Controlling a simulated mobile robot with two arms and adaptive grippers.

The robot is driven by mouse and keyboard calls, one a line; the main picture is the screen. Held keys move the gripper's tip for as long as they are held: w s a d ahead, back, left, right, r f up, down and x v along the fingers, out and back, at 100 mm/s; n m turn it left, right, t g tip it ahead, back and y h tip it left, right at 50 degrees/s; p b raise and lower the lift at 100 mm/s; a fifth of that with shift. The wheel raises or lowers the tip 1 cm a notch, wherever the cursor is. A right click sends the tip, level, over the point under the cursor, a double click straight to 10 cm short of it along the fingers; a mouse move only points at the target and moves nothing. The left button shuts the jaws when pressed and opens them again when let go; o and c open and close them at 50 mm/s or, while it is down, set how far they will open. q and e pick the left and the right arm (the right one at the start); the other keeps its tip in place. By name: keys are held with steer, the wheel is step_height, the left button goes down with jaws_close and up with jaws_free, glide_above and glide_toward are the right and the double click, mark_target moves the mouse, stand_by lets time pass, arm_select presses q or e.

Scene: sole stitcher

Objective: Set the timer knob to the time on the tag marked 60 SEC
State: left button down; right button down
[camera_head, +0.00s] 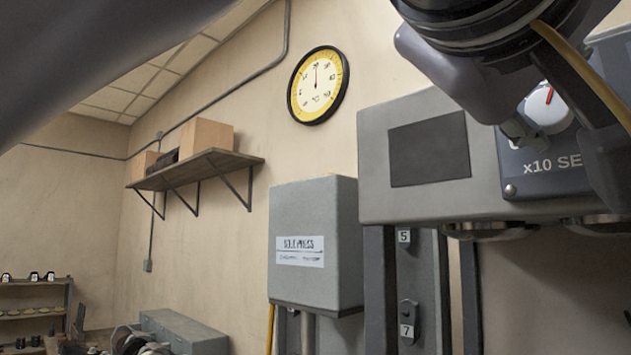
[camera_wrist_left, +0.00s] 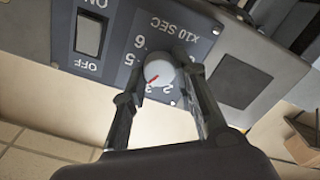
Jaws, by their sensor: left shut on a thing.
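The timer knob (camera_head: 548,110) is round and pale with a red pointer line, on a dark panel marked "x10 SEC" at the right of the head view. In the left wrist view the knob (camera_wrist_left: 160,76) appears upside down, with 2, 3, 5 and 6 legible around it. Its red line points lower left there, near the 3 side; the exact mark is hard to tell. My left gripper (camera_wrist_left: 165,88) is shut on the knob, one finger on each side. The fingers hide part of the dial. No 60 SEC tag shows. My right gripper is not in view.
An ON/OFF rocker switch (camera_wrist_left: 89,33) is beside the dial in the wrist view. The grey machine housing (camera_head: 375,150) surrounds the panel. A grey press box (camera_head: 315,215), a yellow wall clock (camera_head: 318,85) and a wall shelf (camera_head: 195,168) are farther left.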

arm_select(q)
steer(key=m+p, duration=0.2)
steer(key=m, duration=0.4)
steer(key=shift+d+f+p, duration=0.1)
steer(key=shift+f+p, duration=0.05)
steer(key=shift+p, duration=0.15)
steer(key=m+p, duration=0.1)
steer(key=m, duration=0.3)
steer(key=shift+s+p, duration=0.1)
steer(key=shift+p, duration=0.2)
steer(key=m+p, duration=0.1)
steer(key=m, duration=0.1)
steer(key=shift+m, duration=0.4)
steer(key=m, duration=0.2)
steer(key=shift+f+m, duration=0.15)
steer(key=shift+m, duration=2.15)
